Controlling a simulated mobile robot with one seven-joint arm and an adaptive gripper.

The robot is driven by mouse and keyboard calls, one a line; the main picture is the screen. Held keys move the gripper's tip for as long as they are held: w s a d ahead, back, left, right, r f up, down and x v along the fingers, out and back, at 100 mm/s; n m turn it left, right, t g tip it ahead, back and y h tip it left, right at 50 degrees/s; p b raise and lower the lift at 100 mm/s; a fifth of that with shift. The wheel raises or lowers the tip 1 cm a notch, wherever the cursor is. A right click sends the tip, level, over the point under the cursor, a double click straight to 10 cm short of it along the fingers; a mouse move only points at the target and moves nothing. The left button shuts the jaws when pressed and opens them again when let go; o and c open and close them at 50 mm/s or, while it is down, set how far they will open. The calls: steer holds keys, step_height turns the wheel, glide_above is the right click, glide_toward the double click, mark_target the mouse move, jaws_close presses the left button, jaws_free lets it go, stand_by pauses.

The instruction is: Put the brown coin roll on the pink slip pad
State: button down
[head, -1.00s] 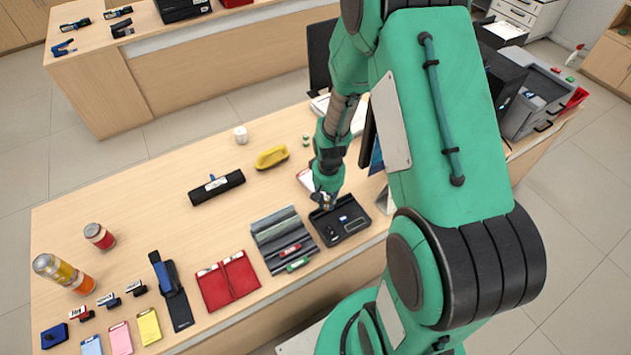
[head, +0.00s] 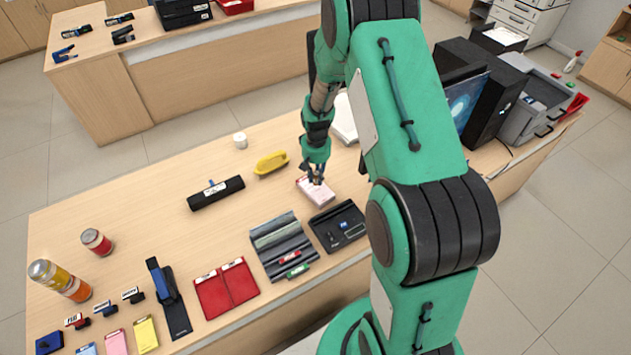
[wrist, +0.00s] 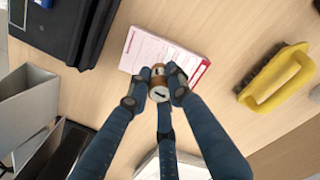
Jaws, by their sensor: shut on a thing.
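The brown coin roll (wrist: 158,90) is held between the fingers of my gripper (wrist: 160,86) in the wrist view. One end of the roll faces the camera. The pink slip pad (wrist: 140,50), white with a pink-red edge, lies on the counter just beyond the roll and partly behind it. In the head view my gripper (head: 315,176) is over the slip pad (head: 318,192). The roll is too small to make out there. I cannot tell whether it touches the pad.
A yellow-handled brush (wrist: 277,78) lies to the right in the wrist view. A black tray (head: 339,227) and a grey coin holder (head: 282,255) sit in front of the pad in the head view. A dark monitor (head: 468,100) stands at the right.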

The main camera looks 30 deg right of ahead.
mark_target(315, 180)
steer(key=shift+w+d, duration=0.15)
steer(key=shift+w, duration=0.4)
steer(key=shift+f, duration=0.1)
steer(key=shift+f+b, duration=0.3)
steer(key=shift+f, duration=1.4)
steer(key=shift+f, duration=0.15)
steer(key=c, duration=1.6)
jaws_free()
step_height(315, 180, up, 12)
steer(key=shift+r+p, duration=0.2)
steer(key=shift+p, duration=0.6)
